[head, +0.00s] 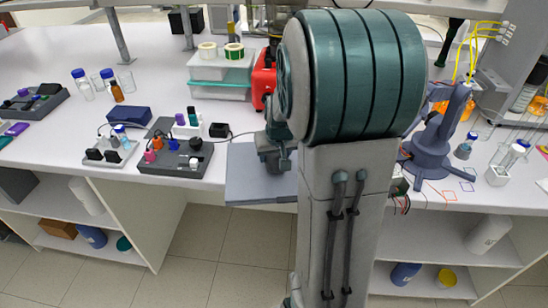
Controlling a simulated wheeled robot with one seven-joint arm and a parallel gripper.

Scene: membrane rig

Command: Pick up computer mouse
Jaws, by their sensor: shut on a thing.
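My gripper (275,165) is at the end of my arm, low over a flat grey-blue panel (250,193) near the front edge of the bench. It is partly hidden behind my large arm links, which fill the middle of the head view. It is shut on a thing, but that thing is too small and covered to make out. I cannot pick out a computer mouse for certain anywhere in view.
A red device (262,78) and stacked clear boxes (218,90) stand behind my gripper. A dark block with knobs (175,160) is to the left. A blue-grey stand (430,150) is to the right. Shelves lie below the white bench (50,135).

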